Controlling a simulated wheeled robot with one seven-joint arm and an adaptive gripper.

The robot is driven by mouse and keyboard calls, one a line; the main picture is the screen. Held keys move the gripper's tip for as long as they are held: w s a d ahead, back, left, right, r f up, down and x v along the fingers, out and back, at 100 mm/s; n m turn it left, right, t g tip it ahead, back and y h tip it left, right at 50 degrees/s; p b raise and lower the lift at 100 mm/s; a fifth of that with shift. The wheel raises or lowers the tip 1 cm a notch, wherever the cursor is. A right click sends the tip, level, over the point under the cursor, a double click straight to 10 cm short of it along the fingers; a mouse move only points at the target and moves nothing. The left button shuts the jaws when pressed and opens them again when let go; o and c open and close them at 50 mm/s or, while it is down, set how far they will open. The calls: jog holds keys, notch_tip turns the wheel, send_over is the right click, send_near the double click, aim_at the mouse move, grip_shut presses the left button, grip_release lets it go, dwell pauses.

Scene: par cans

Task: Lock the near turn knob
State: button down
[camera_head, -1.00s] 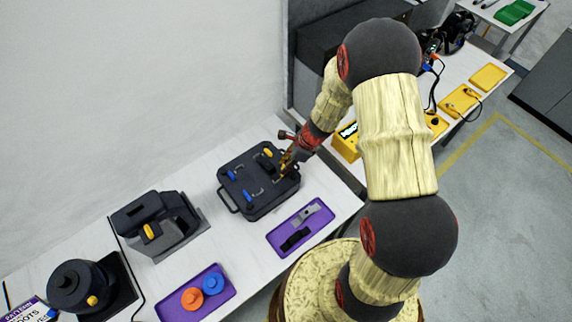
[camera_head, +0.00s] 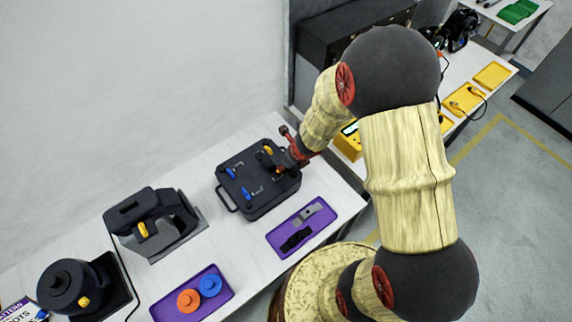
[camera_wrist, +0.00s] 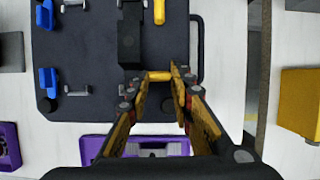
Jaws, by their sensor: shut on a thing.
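A dark case (camera_head: 252,203) lies flat on the white bench. Two blue knobs (camera_wrist: 47,80) (camera_wrist: 44,14) are on its left side in the wrist view. A far yellow knob (camera_wrist: 159,12) points lengthwise up the wrist view; it also shows in the head view (camera_head: 268,150). My gripper (camera_wrist: 159,77) is shut on the near yellow turn knob (camera_wrist: 160,76), which lies crosswise between the fingertips. In the head view my gripper (camera_head: 281,166) hides this knob. A black bar (camera_wrist: 130,40) stands just left of the yellow knobs.
A purple tray (camera_head: 327,221) with grey and black parts lies in front of the case. Another purple tray (camera_head: 170,311) holds an orange and a blue disc. A dark device (camera_head: 150,220) stands to the left, and a yellow box (camera_head: 347,146) to the right.

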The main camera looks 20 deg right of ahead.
jog(key=shift+w+m, duration=0.1)
jog(key=shift+m, duration=0.2)
jog(key=c, duration=1.6)
grip_release()
jog(key=shift+c, duration=0.2)
jog(key=shift+o, duration=0.4)
jog(key=shift+r, duration=0.1)
jog(key=v, duration=1.1)
jog(key=shift+s+r, duration=0.3)
jog(key=shift+a, duration=0.15)
